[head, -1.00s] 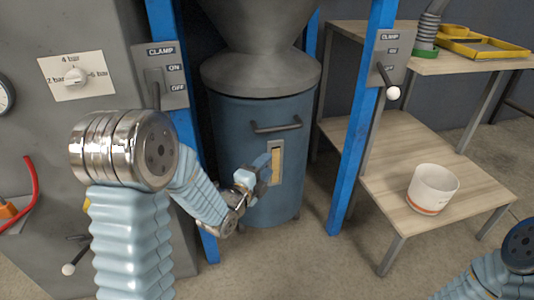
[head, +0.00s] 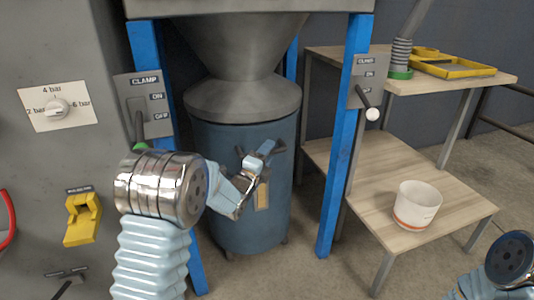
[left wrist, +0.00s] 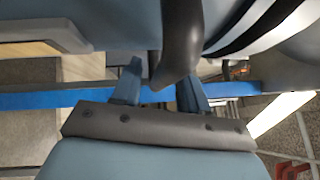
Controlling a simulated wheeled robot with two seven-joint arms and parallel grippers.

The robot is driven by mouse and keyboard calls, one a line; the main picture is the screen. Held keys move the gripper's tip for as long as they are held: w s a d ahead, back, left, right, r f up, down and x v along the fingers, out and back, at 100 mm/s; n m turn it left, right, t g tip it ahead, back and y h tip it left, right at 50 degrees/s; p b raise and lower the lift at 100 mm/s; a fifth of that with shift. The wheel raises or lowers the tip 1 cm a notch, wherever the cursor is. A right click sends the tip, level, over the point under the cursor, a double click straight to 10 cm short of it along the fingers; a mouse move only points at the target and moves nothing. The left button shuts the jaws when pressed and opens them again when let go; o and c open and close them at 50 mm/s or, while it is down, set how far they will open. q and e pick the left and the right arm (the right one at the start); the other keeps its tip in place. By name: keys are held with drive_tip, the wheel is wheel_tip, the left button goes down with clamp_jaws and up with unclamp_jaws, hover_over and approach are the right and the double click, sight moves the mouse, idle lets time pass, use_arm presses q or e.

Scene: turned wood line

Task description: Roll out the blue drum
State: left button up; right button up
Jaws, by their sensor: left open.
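The blue drum (head: 240,215) stands upright on the floor under a grey cone hood (head: 245,98), between blue posts. A dark bar handle (head: 279,147) is on its front, above a narrow sight window (head: 262,194). My left gripper (head: 264,150) is at the handle and hides its middle. In the left wrist view the handle (left wrist: 180,45) comes down between the open fingers (left wrist: 158,85); whether they touch it I cannot tell. My right gripper is out of view; only part of that arm shows.
At the right, a wooden shelf (head: 370,185) bears a white bucket (head: 416,205). Yellow frames (head: 450,63) lie on the upper shelf. A grey cabinet with a pressure dial (head: 57,108) stands left. Open floor lies before the drum.

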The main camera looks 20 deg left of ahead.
use_arm(q)
drive_tip(key=shift+w, duration=0.1)
clamp_jaws()
drive_tip(key=shift+d, duration=0.1)
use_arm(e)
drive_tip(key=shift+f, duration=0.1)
